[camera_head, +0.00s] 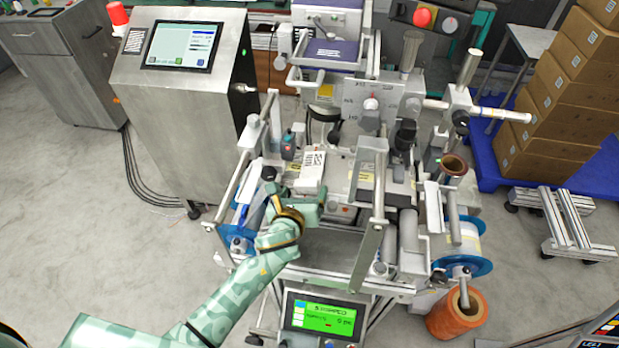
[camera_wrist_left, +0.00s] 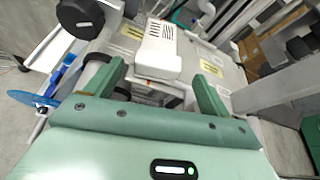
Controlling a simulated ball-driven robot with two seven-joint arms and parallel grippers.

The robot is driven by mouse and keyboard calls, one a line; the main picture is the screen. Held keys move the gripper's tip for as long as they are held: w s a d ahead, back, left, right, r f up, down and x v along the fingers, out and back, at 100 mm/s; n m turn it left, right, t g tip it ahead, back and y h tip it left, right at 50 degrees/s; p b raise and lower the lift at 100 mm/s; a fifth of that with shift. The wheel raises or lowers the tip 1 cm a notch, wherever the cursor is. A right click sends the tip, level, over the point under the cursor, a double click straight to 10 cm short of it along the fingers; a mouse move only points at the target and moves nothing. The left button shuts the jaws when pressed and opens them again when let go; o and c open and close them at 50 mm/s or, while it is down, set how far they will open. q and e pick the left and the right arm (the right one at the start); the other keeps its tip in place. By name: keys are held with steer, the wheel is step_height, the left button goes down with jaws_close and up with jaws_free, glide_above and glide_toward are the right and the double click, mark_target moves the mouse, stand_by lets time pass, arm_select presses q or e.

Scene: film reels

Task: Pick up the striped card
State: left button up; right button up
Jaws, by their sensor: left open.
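The striped card is a white piece with black bar stripes (camera_head: 313,160), lying on the bed in the middle of the machine. In the left wrist view the card (camera_wrist_left: 158,48) is near the top centre, its near end just beyond the gap between the fingertips. My left gripper (camera_head: 306,194) is open and just on the near side of the card. In the left wrist view its two green fingers (camera_wrist_left: 160,82) stand apart with nothing held between them. I cannot tell whether either finger touches the card. My right gripper is not in view.
The machine's upright plate (camera_head: 371,195) stands just right of the card. A steel cabinet with a screen (camera_head: 182,47) is at the left. An orange roll (camera_head: 456,314) sits low right. Stacked boxes (camera_head: 565,95) stand on a blue pallet at the right.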

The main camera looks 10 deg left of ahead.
mark_target(305, 187)
arm_select(q)
steer(key=x, duration=0.3)
steer(key=shift+w+a+f+b, duration=0.1)
steer(key=shift+w+b, duration=0.1)
steer(key=shift+b, duration=0.2)
steer(key=shift+s, duration=0.1)
steer(key=c, duration=1.1)
